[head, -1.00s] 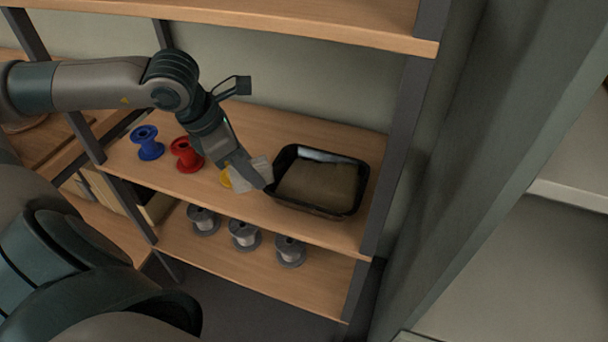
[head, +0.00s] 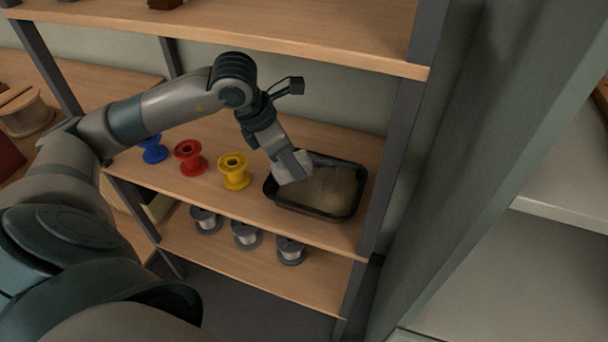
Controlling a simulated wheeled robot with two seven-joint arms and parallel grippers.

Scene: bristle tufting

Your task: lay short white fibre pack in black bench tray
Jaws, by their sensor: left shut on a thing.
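My left gripper (head: 298,163) is shut on a white fibre pack (head: 288,171). It holds the pack over the left part of the black tray (head: 315,212), and part of the pack is hidden by the fingers. I cannot tell whether the pack touches the tray. The tray stands on the middle wooden shelf at its right end. A tan fibre pack or filling (head: 331,189) lies in the tray's right and middle part. My right gripper is not in view.
Blue (head: 153,149), red (head: 190,158) and yellow (head: 234,172) spools stand left of the tray on the same shelf. Grey wire spools (head: 246,236) stand on the shelf below. A dark shelf post (head: 392,155) rises just right of the tray. The upper shelf (head: 330,42) hangs above.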

